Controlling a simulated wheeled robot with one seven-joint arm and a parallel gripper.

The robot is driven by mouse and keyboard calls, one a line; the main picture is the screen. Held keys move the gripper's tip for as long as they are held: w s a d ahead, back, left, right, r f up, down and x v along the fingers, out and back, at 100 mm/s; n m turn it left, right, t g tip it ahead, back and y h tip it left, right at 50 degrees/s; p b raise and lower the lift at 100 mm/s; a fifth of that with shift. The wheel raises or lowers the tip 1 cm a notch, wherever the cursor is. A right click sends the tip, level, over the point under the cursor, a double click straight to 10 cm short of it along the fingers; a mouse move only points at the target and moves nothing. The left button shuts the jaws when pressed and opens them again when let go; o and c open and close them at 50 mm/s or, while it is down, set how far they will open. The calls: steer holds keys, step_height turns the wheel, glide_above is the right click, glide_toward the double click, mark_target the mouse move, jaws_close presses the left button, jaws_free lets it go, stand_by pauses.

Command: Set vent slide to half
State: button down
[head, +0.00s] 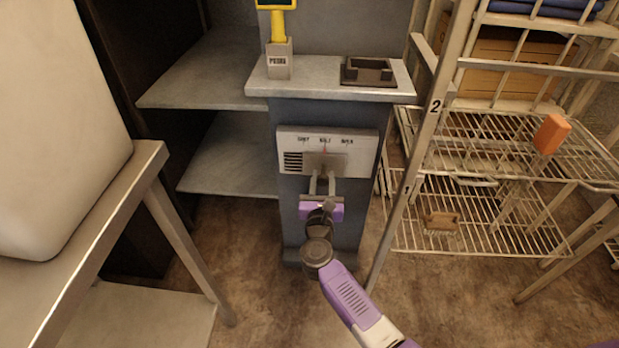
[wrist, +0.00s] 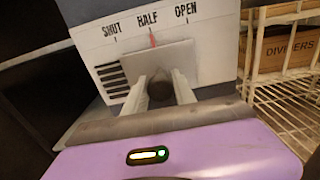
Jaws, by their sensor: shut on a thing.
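The vent panel (head: 357,140) is a pale plate on the front of the blue-grey pedestal, with dark slots at its left. It also shows in the wrist view (wrist: 90,48), with the marks SHUT, HALF and OPEN along its top. The vent slide (head: 318,160) is a grey plate with a dark round knob (wrist: 160,90). A red pointer (wrist: 153,38) at the slide's top edge stands under the HALF mark. My gripper (head: 323,180) reaches the slide from below. Its two pale fingers (wrist: 160,88) are shut on the knob, one on each side.
The pedestal top (head: 310,90) holds a yellow device in a grey stand (head: 279,62) and a dark tray (head: 367,70). Wire racks (head: 480,215) with an orange block (head: 551,133) stand close at the right. Grey shelves (head: 225,150) and a metal table (head: 130,190) are at the left.

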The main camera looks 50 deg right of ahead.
steer(key=c, duration=1.1)
jaws_free()
steer(key=shift+o, duration=0.2)
steer(key=p+v, duration=0.1)
steer(key=v, duration=0.7)
